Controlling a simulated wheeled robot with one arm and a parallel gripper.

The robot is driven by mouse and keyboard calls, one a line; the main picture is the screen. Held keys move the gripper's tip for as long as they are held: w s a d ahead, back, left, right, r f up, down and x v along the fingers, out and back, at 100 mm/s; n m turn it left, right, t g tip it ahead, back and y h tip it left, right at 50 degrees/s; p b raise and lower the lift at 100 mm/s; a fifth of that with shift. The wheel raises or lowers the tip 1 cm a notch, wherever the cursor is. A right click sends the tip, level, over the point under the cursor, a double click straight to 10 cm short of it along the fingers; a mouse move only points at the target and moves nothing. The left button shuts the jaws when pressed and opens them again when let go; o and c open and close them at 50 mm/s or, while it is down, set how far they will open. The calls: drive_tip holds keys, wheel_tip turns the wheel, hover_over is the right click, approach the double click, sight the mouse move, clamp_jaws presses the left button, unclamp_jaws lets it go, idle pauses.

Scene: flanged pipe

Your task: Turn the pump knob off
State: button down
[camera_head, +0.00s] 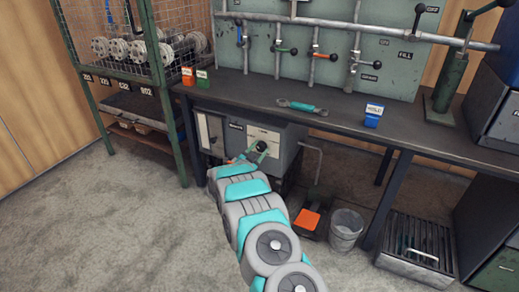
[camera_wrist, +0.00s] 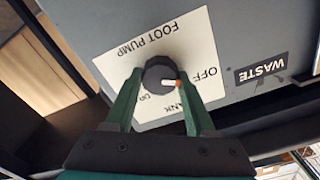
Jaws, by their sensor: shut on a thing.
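The pump knob (camera_wrist: 158,72) is a dark round knob with a white and orange pointer, on a white plate (camera_wrist: 196,45) lettered FOOT PUMP. In the wrist view the pointer faces right, toward the side with the OFF label, slightly below the word. Other lettering below the knob is partly covered by my fingers. My gripper (camera_wrist: 160,82) has its green fingers on either side of the knob and is shut on it. In the head view my gripper (camera_head: 256,152) is at the grey pump box (camera_head: 287,135) under the bench, and it hides most of the knob.
An orange foot pedal (camera_head: 305,222) and a bucket (camera_head: 346,228) stand right of my arm. Floor to the left is clear.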

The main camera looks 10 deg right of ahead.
drive_tip(key=shift+f, duration=0.1)
drive_tip(key=shift+c, duration=1.2)
unclamp_jaws()
drive_tip(key=shift+s+a, duration=0.1)
drive_tip(key=v, duration=0.7)
drive_tip(key=shift+s+b, duration=0.25)
drive_tip(key=shift+b, duration=0.05)
drive_tip(key=shift+a, duration=0.2)
